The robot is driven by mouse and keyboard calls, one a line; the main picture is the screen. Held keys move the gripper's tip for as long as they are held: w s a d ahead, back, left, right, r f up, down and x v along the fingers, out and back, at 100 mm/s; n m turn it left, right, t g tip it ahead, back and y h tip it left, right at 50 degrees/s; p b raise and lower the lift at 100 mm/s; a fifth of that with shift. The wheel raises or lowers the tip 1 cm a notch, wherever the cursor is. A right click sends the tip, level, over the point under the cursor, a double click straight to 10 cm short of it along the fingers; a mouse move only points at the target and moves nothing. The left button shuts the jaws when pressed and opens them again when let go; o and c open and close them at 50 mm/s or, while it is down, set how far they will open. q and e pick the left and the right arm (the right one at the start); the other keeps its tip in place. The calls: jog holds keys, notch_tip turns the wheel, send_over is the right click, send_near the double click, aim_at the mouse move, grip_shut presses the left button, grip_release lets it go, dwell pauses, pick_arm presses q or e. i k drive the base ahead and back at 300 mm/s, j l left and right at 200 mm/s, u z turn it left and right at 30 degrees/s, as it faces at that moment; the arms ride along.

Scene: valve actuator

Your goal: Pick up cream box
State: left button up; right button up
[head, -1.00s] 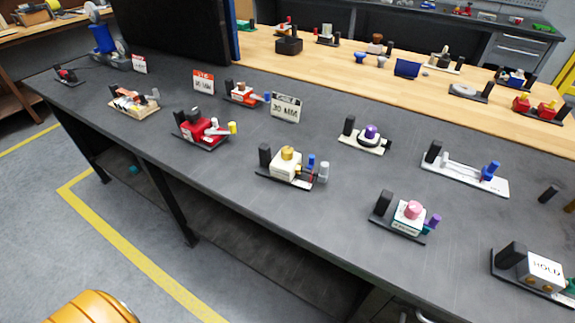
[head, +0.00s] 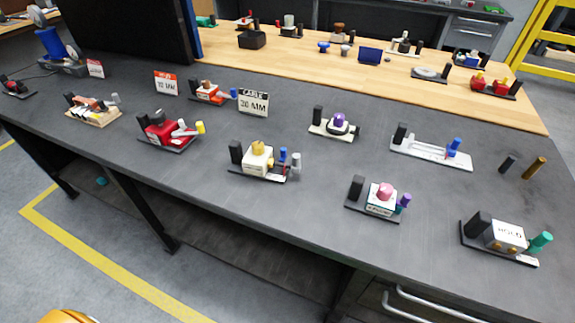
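A cream box (head: 256,162) with a gold knob on top sits on a black base plate near the front edge of the dark table. A black upright block (head: 236,151) stands at its left on the same plate. Small blue and grey cylinders (head: 290,160) stand at its right. Neither of my grippers is in the head view, so nothing is seen touching the cream box.
The grey table (head: 290,215) also holds a red unit (head: 168,133), a pink-topped white box (head: 380,199), a white "HOLD" box (head: 503,235) and a purple-topped unit (head: 337,124). A "CABLE 30 MM" sign (head: 254,102) stands behind the cream box. Bare tabletop separates the units.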

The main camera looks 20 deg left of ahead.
aim_at(261, 168)
jog(key=j+z, duration=0.15)
jog(key=j, duration=1.2)
